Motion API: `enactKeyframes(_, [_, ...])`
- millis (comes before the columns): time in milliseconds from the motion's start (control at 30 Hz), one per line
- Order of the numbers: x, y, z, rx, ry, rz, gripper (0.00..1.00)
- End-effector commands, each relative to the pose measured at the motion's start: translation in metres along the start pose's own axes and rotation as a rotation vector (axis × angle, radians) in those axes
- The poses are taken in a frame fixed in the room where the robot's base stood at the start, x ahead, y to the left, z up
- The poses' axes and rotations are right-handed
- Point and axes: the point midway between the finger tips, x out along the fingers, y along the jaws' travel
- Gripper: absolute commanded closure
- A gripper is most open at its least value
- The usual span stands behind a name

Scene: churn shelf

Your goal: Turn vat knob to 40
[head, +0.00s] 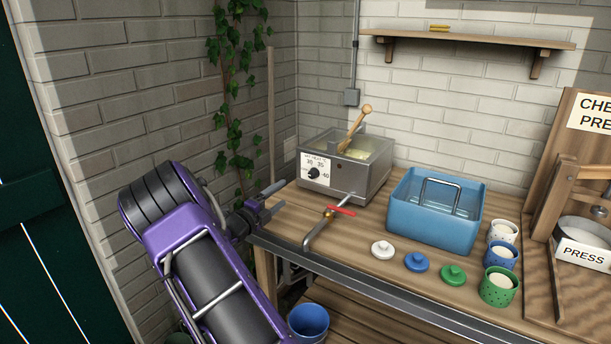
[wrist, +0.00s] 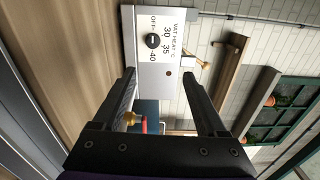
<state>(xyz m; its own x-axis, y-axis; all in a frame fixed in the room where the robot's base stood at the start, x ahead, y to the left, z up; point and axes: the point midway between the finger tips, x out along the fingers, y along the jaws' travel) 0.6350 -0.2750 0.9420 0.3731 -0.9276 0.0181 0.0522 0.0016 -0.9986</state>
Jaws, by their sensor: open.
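The vat (head: 355,180) is a grey metal box at the back left of the wooden bench, with a wooden paddle (head: 353,130) standing in pale contents. Its white dial plate (head: 318,160) is marked OFF, 30, 35 and 40. The black vat knob (head: 314,173) is at the plate's lower middle; I cannot tell for sure which mark it points to. In the wrist view, turned sideways, the knob (wrist: 152,41) shows beyond the fingertips. My gripper (head: 274,197) is open and empty, in front of and left of the vat, apart from the knob.
A tap with a red handle (head: 342,210) sticks out in front of the vat, close to my gripper's right. A blue basin (head: 432,215), several lids and cups, and a press (head: 583,240) are farther right. A blue bucket (head: 308,320) is below the bench edge.

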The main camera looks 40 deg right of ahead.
Motion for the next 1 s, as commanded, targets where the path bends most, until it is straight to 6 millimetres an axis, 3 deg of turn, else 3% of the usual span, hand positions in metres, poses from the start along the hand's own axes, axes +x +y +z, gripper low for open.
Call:
enactKeyframes(100, [0.006, 0.015, 0.002, -0.049, -0.009, 0.019, 0.25])
enactKeyframes(267, [0.026, 0.018, 0.001, -0.052, -0.008, 0.020, 0.25])
enactKeyframes(800, [0.141, 0.019, 0.002, -0.049, -0.007, 0.018, 0.25])
enactKeyframes(1000, [0.165, 0.019, 0.003, -0.049, -0.009, 0.018, 0.25])
